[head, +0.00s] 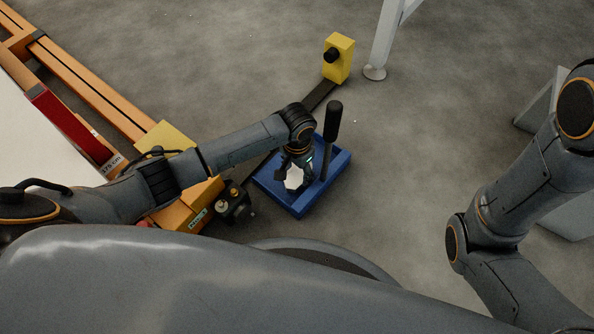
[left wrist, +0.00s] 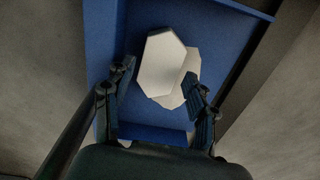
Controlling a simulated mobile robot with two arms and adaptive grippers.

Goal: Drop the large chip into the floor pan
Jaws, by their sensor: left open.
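The blue floor pan (head: 322,192) lies on the concrete floor; it also fills the middle of the left wrist view (left wrist: 212,30). A pale, many-sided chip (left wrist: 163,62) shows over the pan, overlapping a second pale piece (left wrist: 183,94). I cannot tell whether the upper chip rests on the other piece or is above it. In the head view a pale chip (head: 294,178) shows just below my left gripper (head: 293,168). That gripper points down over the pan, its fingers apart on either side of the pale pieces (left wrist: 160,92). My right gripper is out of view.
A black-handled rod (head: 332,122) stands upright at the pan. A yellow block with a black knob (head: 339,58) stands behind it. An orange frame (head: 75,75) and a small black device (head: 233,204) are at left. A white leg (head: 385,40) stands at the back. Floor right of the pan is clear.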

